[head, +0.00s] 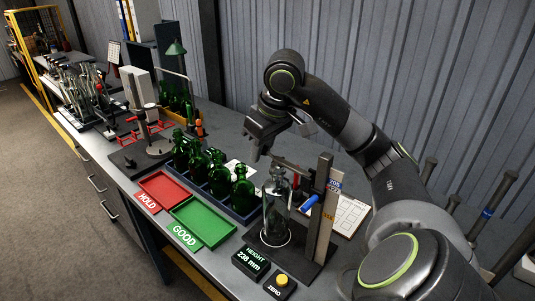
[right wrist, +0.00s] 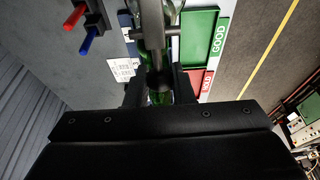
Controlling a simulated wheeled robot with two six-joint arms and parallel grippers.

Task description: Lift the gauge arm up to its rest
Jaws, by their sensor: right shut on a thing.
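My right gripper (head: 257,153) is at the free end of the arm, pointing down. In the right wrist view the gripper (right wrist: 158,88) is shut on the gauge arm (right wrist: 152,40), which runs between its fingers. The exact contact is dark and partly hidden. My left gripper is not in view.
A display (head: 251,261) reads 238 mm beside a yellow ZERO button (head: 282,279). A red HOLD tray (head: 163,190) and a green GOOD tray (head: 203,222) lie to the left. Several green bottles (head: 219,175) stand in a dark rack close behind them. A white sheet (head: 350,212) lies right of the post.

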